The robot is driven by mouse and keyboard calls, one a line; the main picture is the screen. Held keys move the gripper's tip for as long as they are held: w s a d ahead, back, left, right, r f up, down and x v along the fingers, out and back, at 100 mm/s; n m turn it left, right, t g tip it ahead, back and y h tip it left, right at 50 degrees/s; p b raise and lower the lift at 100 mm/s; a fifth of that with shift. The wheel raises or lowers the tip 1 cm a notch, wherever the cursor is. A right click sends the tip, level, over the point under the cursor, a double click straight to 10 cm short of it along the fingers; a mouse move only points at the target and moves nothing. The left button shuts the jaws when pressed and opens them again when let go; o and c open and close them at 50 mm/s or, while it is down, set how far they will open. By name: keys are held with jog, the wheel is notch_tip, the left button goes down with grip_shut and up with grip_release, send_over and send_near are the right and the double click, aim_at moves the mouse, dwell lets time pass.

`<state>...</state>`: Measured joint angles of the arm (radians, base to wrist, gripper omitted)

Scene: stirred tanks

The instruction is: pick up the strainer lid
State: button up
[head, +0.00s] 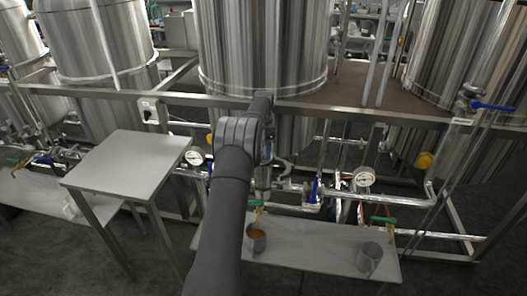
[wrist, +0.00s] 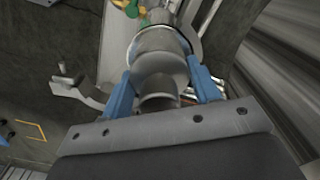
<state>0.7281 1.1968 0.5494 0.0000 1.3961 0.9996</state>
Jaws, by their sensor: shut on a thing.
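The strainer lid (wrist: 158,66) is a shiny, rounded metal piece in the wrist view, between the two blue fingers of my gripper (wrist: 160,72). The fingers are shut on it from both sides. A wider metal rim shows just beyond it, and I cannot tell whether the lid is seated there or apart. In the head view my gripper (head: 267,150) is mostly hidden by my grey arm, in front of the middle tank. A metal pipe body (head: 262,181) stands just below it; the lid cannot be made out there.
A grey side table (head: 133,160) stands at left. A low bench (head: 315,250) holds a cup of orange liquid (head: 257,232) and a clear cup (head: 369,256). Pipes, a pressure gauge (head: 363,177) and a blue valve handle (head: 315,190) crowd the right. A frame beam (head: 340,112) runs behind.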

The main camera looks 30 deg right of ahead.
notch_tip(320, 180, up, 4)
jog(key=s+d+r, duration=0.4)
jog(key=s+r, duration=0.3)
jog(key=s, duration=0.4)
jog(key=w+a+f, duration=0.1)
jog(key=w+a, duration=1.1)
jog(key=a, duration=0.5)
jog(key=w+a, duration=1.3)
jog(key=a, duration=0.4)
jog(key=w+a+f, duration=0.2)
jog(key=a, duration=0.1)
jog(key=w+a+f, duration=0.2)
jog(key=a, duration=0.1)
jog(key=w+a+f, duration=0.2)
jog(key=a+f, duration=0.1)
jog(key=shift+w, duration=0.4)
jog(key=shift+w+a+f, duration=0.15)
jog(key=shift+w+a, duration=0.05)
jog(key=shift+a, duration=0.1)
jog(key=shift+f, duration=1.95)
jog(key=shift+f, duration=0.1)
